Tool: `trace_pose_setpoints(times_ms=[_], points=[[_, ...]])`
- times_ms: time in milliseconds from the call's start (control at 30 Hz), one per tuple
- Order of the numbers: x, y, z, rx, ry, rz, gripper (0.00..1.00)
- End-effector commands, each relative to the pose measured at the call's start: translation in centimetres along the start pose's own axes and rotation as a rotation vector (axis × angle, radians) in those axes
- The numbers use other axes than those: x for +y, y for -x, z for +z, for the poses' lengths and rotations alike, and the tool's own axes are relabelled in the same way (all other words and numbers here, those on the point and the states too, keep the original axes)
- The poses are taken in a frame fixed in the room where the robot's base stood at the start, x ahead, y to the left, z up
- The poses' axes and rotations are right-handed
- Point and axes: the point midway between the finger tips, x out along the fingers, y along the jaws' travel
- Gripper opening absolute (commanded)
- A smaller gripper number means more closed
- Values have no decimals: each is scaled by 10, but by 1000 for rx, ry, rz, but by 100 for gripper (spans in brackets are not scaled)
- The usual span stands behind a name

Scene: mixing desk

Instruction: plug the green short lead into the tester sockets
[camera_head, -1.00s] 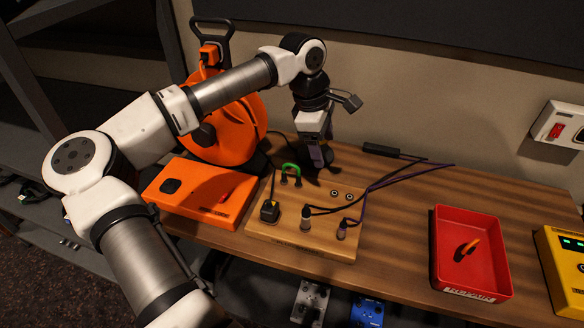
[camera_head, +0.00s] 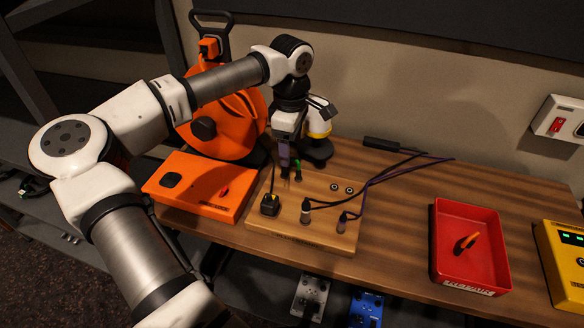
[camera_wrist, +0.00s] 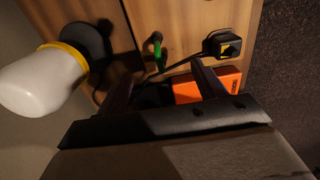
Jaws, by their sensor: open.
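The green short lead (camera_head: 298,164) stands at the back of the wooden board (camera_head: 285,225), mostly hidden behind my gripper in the head view. In the wrist view the green lead (camera_wrist: 161,54) shows just beyond the fingertips, between their lines. My gripper (camera_head: 289,173) is open and points down at the back left of the board. Its two fingers (camera_wrist: 163,80) show apart in the wrist view, with nothing visibly held. Two round sockets (camera_head: 341,188) are bare on the board's back right. Whether the fingers touch the lead cannot be told.
A black plug (camera_head: 270,205) and two leads' plugs (camera_head: 306,212) stand on the board. A white bulb-shaped thing with a yellow ring (camera_wrist: 45,78) is close beside my gripper. An orange box (camera_head: 200,187), orange reel (camera_head: 215,125), red tray (camera_head: 468,250) and yellow device (camera_head: 563,255) stand around.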

Motion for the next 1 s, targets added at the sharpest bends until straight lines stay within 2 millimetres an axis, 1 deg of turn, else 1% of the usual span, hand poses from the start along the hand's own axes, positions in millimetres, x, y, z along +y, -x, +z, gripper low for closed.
trace_pose_setpoints(times_ms=[33, 267, 333, 500, 633, 1000], points=[[0, -9, 0, -1, 0, -1, 69], [0, -42, 0, -1, -1, -1, 69], [0, -55, 0, -1, -1, 0, 69], [0, -73, 0, 0, -1, 0, 69], [0, -77, 0, 0, -1, 0, 69], [0, -77, 0, 0, 0, 0, 69]])
